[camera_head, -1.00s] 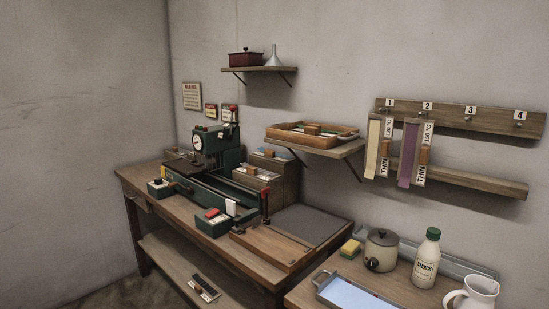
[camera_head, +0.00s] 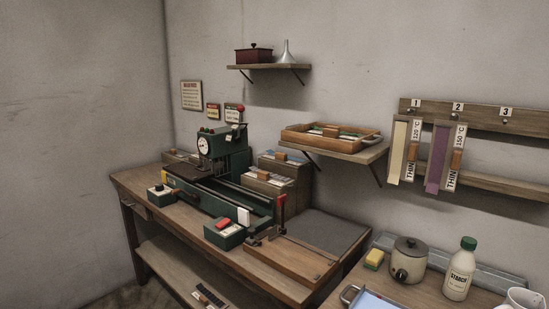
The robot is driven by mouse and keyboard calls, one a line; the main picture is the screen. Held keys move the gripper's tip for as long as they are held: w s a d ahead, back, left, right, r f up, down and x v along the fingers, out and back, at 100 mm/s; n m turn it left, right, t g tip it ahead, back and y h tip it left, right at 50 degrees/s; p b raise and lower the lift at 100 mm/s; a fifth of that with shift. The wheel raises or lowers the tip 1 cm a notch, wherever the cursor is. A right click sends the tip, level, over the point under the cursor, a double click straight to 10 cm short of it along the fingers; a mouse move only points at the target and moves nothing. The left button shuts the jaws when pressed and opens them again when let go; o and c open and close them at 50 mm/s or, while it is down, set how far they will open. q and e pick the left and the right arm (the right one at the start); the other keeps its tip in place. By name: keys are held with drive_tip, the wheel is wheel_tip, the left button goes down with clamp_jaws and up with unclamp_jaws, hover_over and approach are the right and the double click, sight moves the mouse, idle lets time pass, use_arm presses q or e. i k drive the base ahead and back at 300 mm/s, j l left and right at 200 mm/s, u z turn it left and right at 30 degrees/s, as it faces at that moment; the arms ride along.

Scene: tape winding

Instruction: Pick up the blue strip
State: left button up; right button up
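I cannot make out a blue strip for certain. A wooden tray (camera_head: 331,139) on the middle wall shelf holds small items too small to tell apart. A cream strip (camera_head: 397,150) hangs from peg 1 of the wall rack (camera_head: 475,117), and a purple strip (camera_head: 437,158) hangs from peg 2. Each has a white tag beside it. Peg 3 is bare. Neither of my grippers is in view.
A green machine (camera_head: 222,160) stands on the wooden workbench (camera_head: 140,185), near a dark mat (camera_head: 325,230). A side table holds a pot (camera_head: 408,262), a white bottle (camera_head: 459,272), a sponge (camera_head: 374,258) and a tray of pale blue liquid (camera_head: 372,300), cut off below.

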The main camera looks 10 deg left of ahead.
sight(280, 157)
drive_tip(key=i+j, duration=0.15)
drive_tip(key=j, duration=0.25)
drive_tip(key=i+j, duration=0.15)
drive_tip(key=j, duration=0.2)
drive_tip(key=i+j, duration=0.15)
drive_tip(key=j, duration=0.25)
drive_tip(key=i+j, duration=0.15)
drive_tip(key=j, duration=0.25)
drive_tip(key=i+j, duration=0.15)
drive_tip(key=j, duration=0.2)
drive_tip(key=i+j, duration=0.15)
drive_tip(key=j, duration=0.25)
drive_tip(key=i+j, duration=0.15)
drive_tip(key=j, duration=0.25)
